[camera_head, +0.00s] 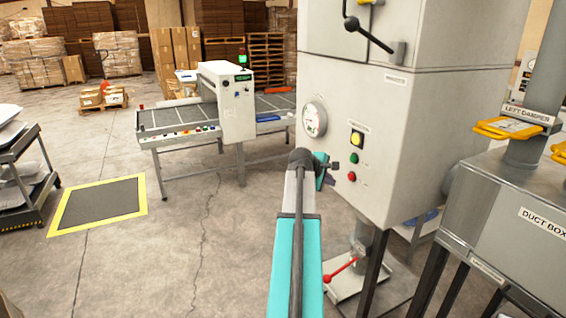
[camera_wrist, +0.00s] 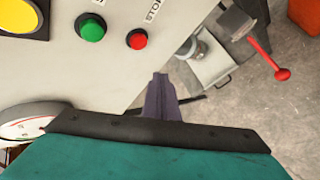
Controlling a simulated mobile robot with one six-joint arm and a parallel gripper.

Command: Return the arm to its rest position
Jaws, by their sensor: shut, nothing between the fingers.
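My arm reaches up from the bottom middle of the head camera view, in teal and grey. My gripper (camera_head: 334,166) is at its far end, in front of the lower left of the grey filling machine's panel (camera_head: 400,140). In the wrist view my gripper's dark fingers (camera_wrist: 160,86) are together with nothing between them. The panel's green button (camera_wrist: 92,29) and red button (camera_wrist: 138,39) are above and left of the fingertips there. I cannot tell whether the fingers touch the panel.
A round gauge (camera_head: 314,119) and a yellow button (camera_head: 357,139) are on the panel. Below is a red-handled lever (camera_head: 341,269). The duct box (camera_head: 520,215) stands right, a conveyor (camera_head: 185,120) behind left, and a shelf cart (camera_head: 27,180) far left. Floor left of my arm is clear.

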